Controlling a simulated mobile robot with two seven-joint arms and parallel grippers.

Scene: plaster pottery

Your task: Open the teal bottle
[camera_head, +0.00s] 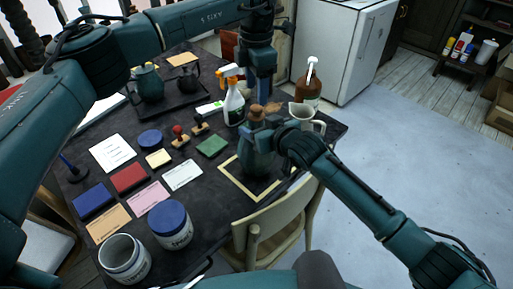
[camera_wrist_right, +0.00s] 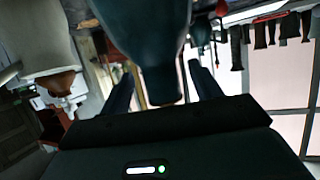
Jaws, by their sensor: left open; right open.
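The teal bottle (camera_head: 257,160) stands upright on a framed square mat (camera_head: 232,178) near the table's right edge. A brown cork-like stopper (camera_head: 257,113) sits in its mouth. My right gripper (camera_head: 270,138) is at the bottle's neck, coming from the right. In the right wrist view the bottle (camera_wrist_right: 150,35) lies between my two open fingers (camera_wrist_right: 160,85); I cannot tell whether they touch it. My left gripper (camera_head: 263,97) is open above the stopper, pointing down, with its fingertips partly hidden.
A white pitcher (camera_head: 307,122) and a brown pump bottle (camera_head: 308,88) stand behind my right gripper. A spray bottle (camera_head: 234,105) stands to the left of my left gripper. A chair (camera_head: 280,222) is at the table's front edge. Stamps, coloured cards and jars cover the left side.

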